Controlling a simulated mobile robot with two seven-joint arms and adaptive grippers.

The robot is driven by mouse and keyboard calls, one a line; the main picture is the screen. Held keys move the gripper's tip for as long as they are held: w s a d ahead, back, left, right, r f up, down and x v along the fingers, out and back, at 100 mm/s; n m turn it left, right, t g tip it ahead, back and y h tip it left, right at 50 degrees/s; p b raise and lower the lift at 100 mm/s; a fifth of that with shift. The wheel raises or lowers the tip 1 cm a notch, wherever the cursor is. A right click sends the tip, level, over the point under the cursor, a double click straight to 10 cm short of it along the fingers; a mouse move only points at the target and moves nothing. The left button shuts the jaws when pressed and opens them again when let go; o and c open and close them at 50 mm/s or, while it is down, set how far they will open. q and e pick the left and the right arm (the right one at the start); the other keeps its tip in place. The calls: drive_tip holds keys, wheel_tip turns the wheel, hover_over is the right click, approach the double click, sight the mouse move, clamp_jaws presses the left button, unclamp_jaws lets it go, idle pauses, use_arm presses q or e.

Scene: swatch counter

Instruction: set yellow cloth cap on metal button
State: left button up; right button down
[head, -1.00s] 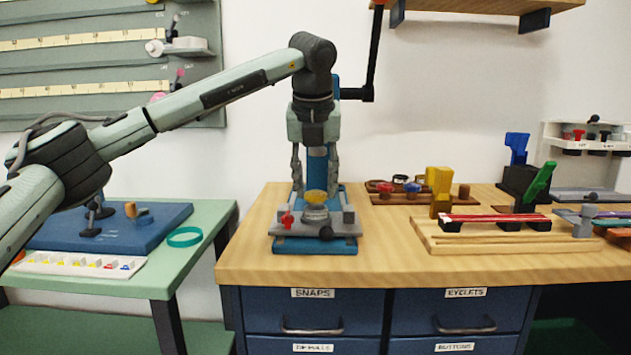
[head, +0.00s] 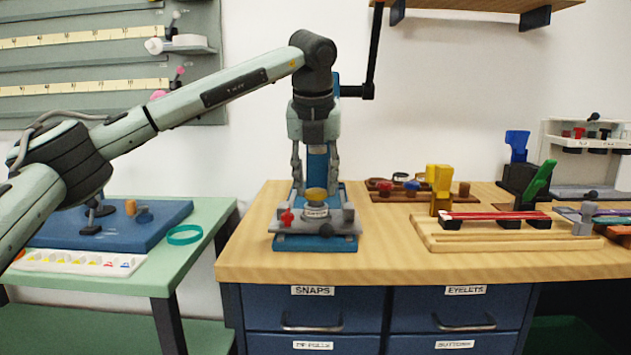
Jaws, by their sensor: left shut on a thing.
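The yellow cloth cap (head: 316,194) is a small rounded piece at the middle of the bench press (head: 316,243), just above its round grey die. My left gripper (head: 315,186) points straight down over the press, with one finger on each side of the cap. It is shut on the cap. The fingertips are hard to make out against the press. The metal button cannot be made out; the cap and die cover that spot. I cannot tell whether the cap touches what lies below it. My right gripper is not in view.
The press has a red knob (head: 287,218) in front and a black crank handle (head: 372,60) behind my wrist. To the right stand a dark wooden rack (head: 420,197) and a wooden board (head: 510,243). A green side table (head: 205,238) stands at left.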

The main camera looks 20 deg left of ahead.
use_arm(q)
drive_tip(key=shift+f+b, duration=0.45)
drive_tip(key=shift+f, duration=0.2)
idle(0.8)
drive_tip(key=o, duration=0.7)
drive_tip(key=shift+o, duration=0.2)
drive_tip(key=shift+r, duration=0.1)
drive_tip(key=v, duration=1.2)
